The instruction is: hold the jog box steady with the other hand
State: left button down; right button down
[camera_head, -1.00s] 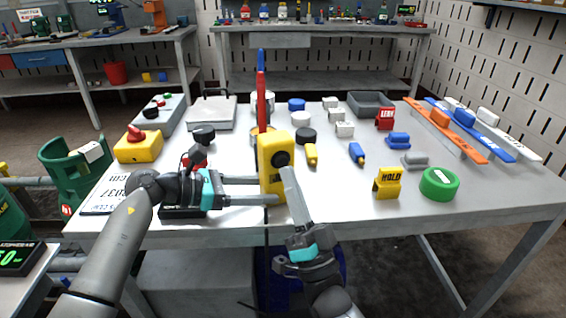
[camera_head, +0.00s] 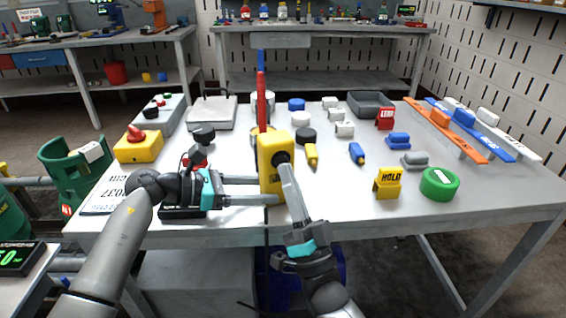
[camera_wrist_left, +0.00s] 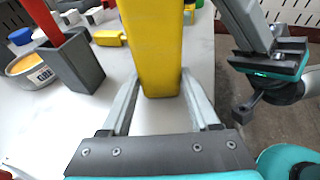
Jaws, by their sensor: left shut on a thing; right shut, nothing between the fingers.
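The yellow jog box (camera_head: 272,172) stands upright near the front edge of the table, with a dark round control on its front face. My left gripper (camera_head: 272,191) comes from the left and is shut on its lower part. In the left wrist view, the jog box (camera_wrist_left: 155,45) sits between the fingers of my left gripper (camera_wrist_left: 160,82). My right gripper (camera_head: 285,166) is shut and empty, its fingertips at the dark control. I cannot tell whether they touch it. The fingers hide part of the box face.
A grey holder with a red stick (camera_wrist_left: 78,60) is close beside the box. A yellow bottle (camera_head: 311,155) and a yellow HOLD tag (camera_head: 387,183) are to the right. A yellow box with a red knob (camera_head: 138,146) is to the left.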

jog(key=shift+w+a, duration=0.1)
jog(key=shift+w, duration=0.35)
dwell(2.3)
dwell(1.5)
jog(key=shift+s+d, duration=0.25)
jog(key=shift+s, duration=0.6)
jog(key=shift+s+d, duration=0.25)
jog(key=shift+s, duration=0.55)
jog(key=shift+s+d, duration=0.2)
jog(key=shift+s, duration=0.6)
jog(key=shift+s+d, duration=0.25)
jog(key=shift+s, duration=0.55)
dwell(0.5)
